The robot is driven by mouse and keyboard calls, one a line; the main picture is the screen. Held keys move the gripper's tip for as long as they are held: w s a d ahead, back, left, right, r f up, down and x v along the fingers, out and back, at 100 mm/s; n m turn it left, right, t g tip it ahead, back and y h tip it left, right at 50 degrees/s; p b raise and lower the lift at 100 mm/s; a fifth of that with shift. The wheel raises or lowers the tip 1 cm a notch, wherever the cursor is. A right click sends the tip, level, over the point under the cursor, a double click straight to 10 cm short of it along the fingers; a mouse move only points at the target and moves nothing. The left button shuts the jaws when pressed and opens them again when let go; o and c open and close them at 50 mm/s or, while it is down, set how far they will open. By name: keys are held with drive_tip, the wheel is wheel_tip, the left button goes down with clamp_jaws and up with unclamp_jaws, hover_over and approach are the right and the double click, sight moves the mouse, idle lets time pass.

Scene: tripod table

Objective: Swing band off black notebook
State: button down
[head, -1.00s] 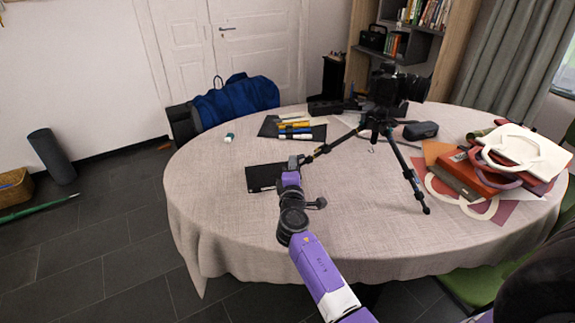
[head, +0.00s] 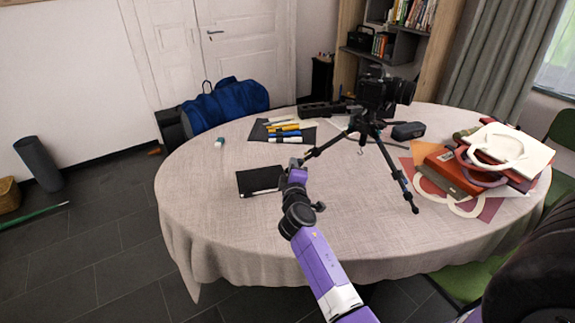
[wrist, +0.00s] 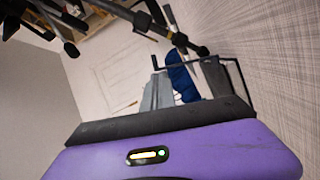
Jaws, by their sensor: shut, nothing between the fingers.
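The black notebook (head: 254,181) lies flat on the cloth-covered table, left of the tripod. In the head view my gripper (head: 295,164) is just right of the notebook's right edge, near the closest tripod leg. Its fingers are small and partly hidden by my wrist. In the wrist view my gripper (wrist: 186,82) points past the tablecloth toward the blue bag, and I see nothing held. A thin black bent line shows beside the fingers there; I cannot tell whether it is the band. No band can be made out on the notebook in the head view.
A tripod with a camera (head: 378,93) stands right of my gripper, one leg reaching close to it. Pens lie on a dark mat (head: 307,132) behind. The front of the table (head: 240,230) is clear.

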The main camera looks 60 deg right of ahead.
drive_tip(key=s+m, duration=0.1)
drive_tip(key=d+m+p, duration=0.1)
drive_tip(key=shift+s+d+f+m+y, duration=0.15)
drive_tip(key=shift+s+m+y, duration=0.15)
drive_tip(key=shift+s+y, duration=0.1)
drive_tip(key=shift+s+d+f, duration=0.25)
drive_tip(key=shift+d, duration=0.05)
drive_tip(key=shift+s, duration=0.1)
